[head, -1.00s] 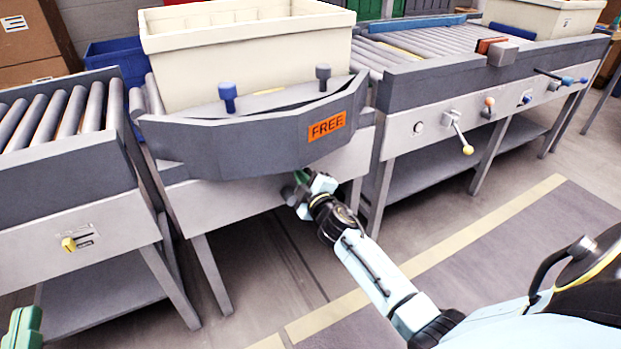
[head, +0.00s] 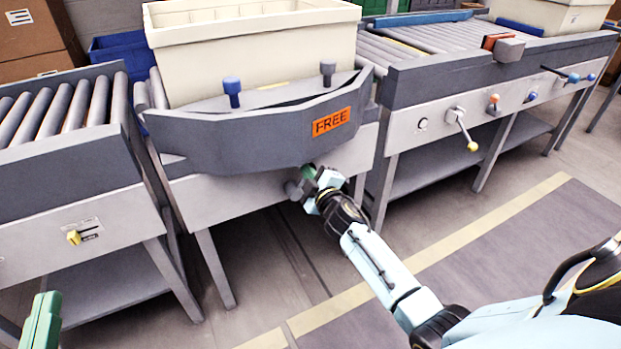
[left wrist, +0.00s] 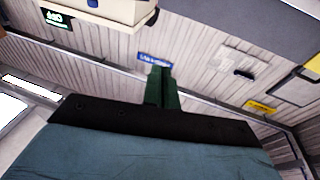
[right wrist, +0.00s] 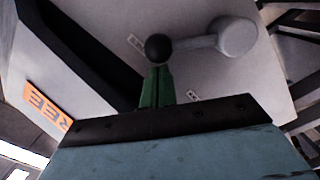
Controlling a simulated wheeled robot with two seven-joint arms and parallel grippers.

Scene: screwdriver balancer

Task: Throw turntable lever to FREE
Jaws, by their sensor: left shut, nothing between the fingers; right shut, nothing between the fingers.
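The turntable (head: 230,145) is a dark grey curved-front unit with an orange FREE plate (head: 331,121) on its right front. Its lever shows in the right wrist view as a grey arm from a round hub (right wrist: 237,37) to a black ball knob (right wrist: 158,48). My right gripper (head: 307,172) is shut and empty under the plate; its green fingertips (right wrist: 157,72) are at the knob, and I cannot tell whether they touch it. In the head view the lever is mostly hidden by this gripper. My left gripper (head: 46,305) is shut and empty at the lower left.
A roller conveyor (head: 60,110) with a yellow knob (head: 74,238) stands left. Another conveyor at right has a yellow-tipped lever (head: 463,130) and other controls. The floor in front is clear.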

